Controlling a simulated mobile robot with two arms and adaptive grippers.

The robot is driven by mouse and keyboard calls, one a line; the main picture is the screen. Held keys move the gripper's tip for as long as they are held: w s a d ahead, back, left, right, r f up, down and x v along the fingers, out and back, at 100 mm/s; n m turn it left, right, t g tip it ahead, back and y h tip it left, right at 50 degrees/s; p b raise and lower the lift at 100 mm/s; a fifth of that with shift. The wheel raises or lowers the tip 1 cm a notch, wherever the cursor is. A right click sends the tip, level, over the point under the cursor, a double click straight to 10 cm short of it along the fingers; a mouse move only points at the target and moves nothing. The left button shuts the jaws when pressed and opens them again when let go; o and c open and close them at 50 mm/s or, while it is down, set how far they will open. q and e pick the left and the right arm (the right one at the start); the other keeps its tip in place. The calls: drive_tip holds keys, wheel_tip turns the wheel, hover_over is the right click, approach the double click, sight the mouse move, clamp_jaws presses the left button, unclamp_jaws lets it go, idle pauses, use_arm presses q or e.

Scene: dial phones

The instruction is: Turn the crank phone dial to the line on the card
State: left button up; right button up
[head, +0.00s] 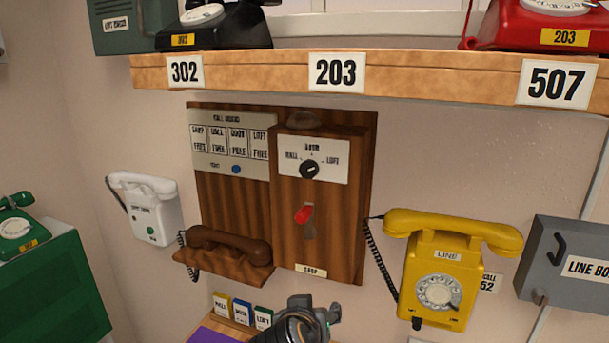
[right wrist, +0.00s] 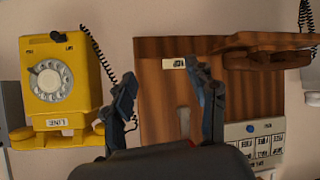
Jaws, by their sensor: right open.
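The wooden crank phone (head: 358,200) hangs on the wall in the middle of the head view. Its black dial knob (head: 309,169) sits on a white plate marked HALL, DOOR and LOFT; the knob's exact pointing is too small to tell. A red lever (head: 304,214) is below it, and a brown handset (head: 228,243) lies on the shelf at left. My right gripper (head: 316,309) is below the phone, apart from the dial. In the right wrist view the open, empty fingers (right wrist: 165,92) face the wooden board (right wrist: 155,75), upside down. My left gripper is out of view.
Yellow, blue and green cards (head: 242,313) marked HALL, DOOR and LOFT stand below. A yellow phone (head: 440,270) with a coiled cord hangs close at right. A white phone (head: 147,212) is at left. A wooden shelf (head: 430,80) with phones overhangs above.

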drive_tip(key=w+a+r+m+t+h, duration=0.1)
drive_tip(key=a+r+t, duration=0.1)
drive_tip(key=r, duration=0.4)
drive_tip(key=w+a+r+t+h, duration=0.1)
drive_tip(key=a+r, duration=0.1)
drive_tip(key=r, duration=0.4)
drive_tip(key=m+t+h, duration=0.2)
approach(308, 172)
drive_tip(key=p+x, duration=0.5)
drive_tip(key=x, duration=0.2)
drive_tip(key=shift+w+r+p, duration=0.1)
drive_tip(key=shift+w+p, duration=0.05)
drive_tip(key=shift+p, duration=0.15)
drive_tip(key=shift+w+d, duration=0.25)
drive_tip(key=shift+w, duration=0.3)
drive_tip(key=shift+f, duration=0.2)
drive_tip(key=c, duration=1.2)
